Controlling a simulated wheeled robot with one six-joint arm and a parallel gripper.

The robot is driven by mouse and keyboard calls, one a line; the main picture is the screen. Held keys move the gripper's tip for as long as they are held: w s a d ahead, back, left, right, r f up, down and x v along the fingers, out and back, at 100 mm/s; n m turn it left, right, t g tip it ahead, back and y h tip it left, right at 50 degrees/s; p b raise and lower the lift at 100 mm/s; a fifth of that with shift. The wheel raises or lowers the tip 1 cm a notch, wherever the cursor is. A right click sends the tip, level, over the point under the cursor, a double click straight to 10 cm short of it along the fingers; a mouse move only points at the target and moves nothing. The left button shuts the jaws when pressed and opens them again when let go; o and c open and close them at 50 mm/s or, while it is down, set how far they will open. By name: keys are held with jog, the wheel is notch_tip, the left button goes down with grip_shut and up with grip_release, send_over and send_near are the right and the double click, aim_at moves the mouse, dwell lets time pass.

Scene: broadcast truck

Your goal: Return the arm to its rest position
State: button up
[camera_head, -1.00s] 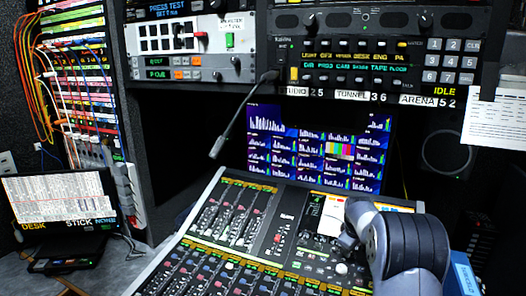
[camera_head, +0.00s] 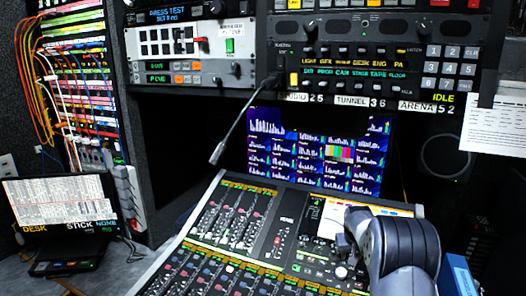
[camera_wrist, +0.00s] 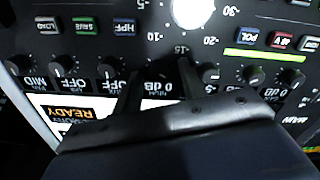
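My arm (camera_head: 398,250) reaches in from the lower right in the head view, bent over the right part of the mixing console (camera_head: 228,207). My gripper is small and partly hidden there, close to the console's knobs. In the wrist view, the two dark fingers of my gripper (camera_wrist: 160,74) stand apart over the console face (camera_wrist: 225,52). A "0 dB" label shows between them, and I see nothing held. I cannot tell whether the fingertips touch the panel.
A monitor (camera_head: 315,150) stands behind the console. A gooseneck microphone (camera_head: 232,128) hangs over the console's far left. Rack panels (camera_head: 375,62) sit above. A laptop-like screen (camera_head: 62,200) is at left. A blue-edged object (camera_head: 458,272) is close right of my arm.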

jog(key=m+p, duration=0.1)
jog(key=m, duration=0.2)
jog(key=shift+m, duration=0.4)
jog(key=b+v, duration=0.1)
jog(key=v, duration=0.8)
jog(key=shift+r, duration=0.15)
jog(key=shift+s, duration=0.1)
